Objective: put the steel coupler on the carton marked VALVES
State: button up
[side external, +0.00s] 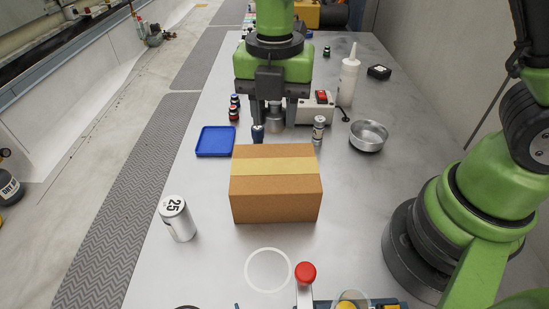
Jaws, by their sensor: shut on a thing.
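My gripper (274,119) points down behind the carton, its fingers shut on a short grey metal piece that looks like the steel coupler (275,125). Its lower end is close to the bench top; I cannot tell whether it touches. A brown cardboard carton (275,201) with a tan tape strip stands closed in the middle of the bench, nearer the camera than my gripper. No VALVES lettering shows on the faces in view. The carton's top is bare.
A small silver fitting (319,130) and a dark blue-topped item (257,134) stand behind the carton. Around them are a blue tray (215,141), metal bowl (368,136), white bottle (348,80) and switch box (316,109). A white can (177,218) stands front left.

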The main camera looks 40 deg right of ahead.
aim_at(275, 166)
notch_tip(275, 166, down, 8)
jog(key=shift+f, duration=0.15)
dwell(0.4)
jog(key=o, duration=1)
jog(key=shift+f, duration=0.1)
jog(key=shift+c, duration=0.2)
